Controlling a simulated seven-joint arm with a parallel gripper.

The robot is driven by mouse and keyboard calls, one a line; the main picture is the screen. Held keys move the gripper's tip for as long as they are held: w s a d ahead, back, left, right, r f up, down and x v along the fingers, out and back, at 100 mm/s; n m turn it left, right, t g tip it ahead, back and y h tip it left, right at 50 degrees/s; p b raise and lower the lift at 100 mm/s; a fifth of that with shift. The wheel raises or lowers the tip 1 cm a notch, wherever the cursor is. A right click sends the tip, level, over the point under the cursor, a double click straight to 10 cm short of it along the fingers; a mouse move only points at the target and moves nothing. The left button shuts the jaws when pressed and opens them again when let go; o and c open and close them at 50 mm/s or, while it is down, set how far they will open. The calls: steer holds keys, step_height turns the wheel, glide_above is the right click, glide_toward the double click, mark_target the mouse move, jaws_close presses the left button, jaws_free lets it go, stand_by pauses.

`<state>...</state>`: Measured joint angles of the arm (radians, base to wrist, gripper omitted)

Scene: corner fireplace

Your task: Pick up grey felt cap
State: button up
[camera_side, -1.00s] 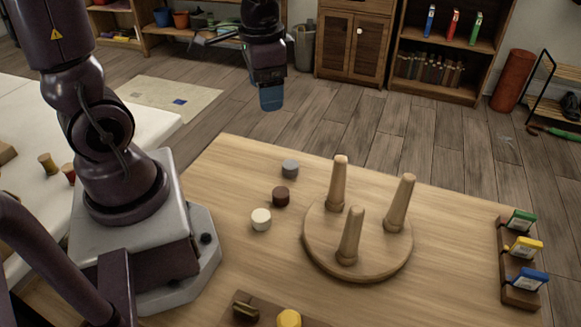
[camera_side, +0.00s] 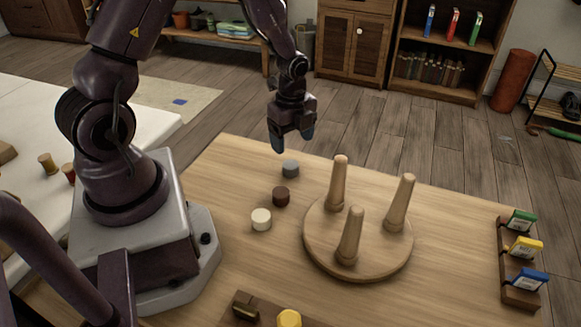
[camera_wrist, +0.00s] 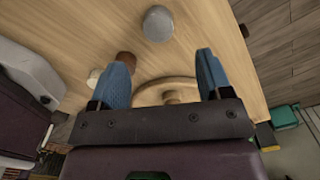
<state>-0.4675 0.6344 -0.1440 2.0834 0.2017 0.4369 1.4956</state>
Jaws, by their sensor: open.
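The grey felt cap (camera_side: 290,168) is a short grey cylinder on the wooden table near its far edge. It also shows in the wrist view (camera_wrist: 158,24), beyond my fingertips near the top. My gripper (camera_side: 292,143) points down above the cap in the side view, with its blue fingertips clear of it. In the wrist view my two blue fingers (camera_wrist: 162,62) stand wide apart with nothing between them but table and part of the round wooden base. The brown cap (camera_side: 281,196) and the cream cap (camera_side: 261,219) stand in a row nearer the camera.
A round wooden base (camera_side: 320,258) with three upright pegs stands right of the caps. A rack (camera_side: 521,292) with green, yellow and blue items lies at the table's right edge. A yellow piece (camera_side: 289,318) is at the front. Bare table lies left of the caps.

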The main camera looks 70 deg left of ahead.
mark_target(291, 164)
step_height(291, 164, down, 8)
steer(key=shift+s+a+f, duration=0.1)
steer(key=shift+a+f, duration=0.05)
steer(key=c, duration=0.8)
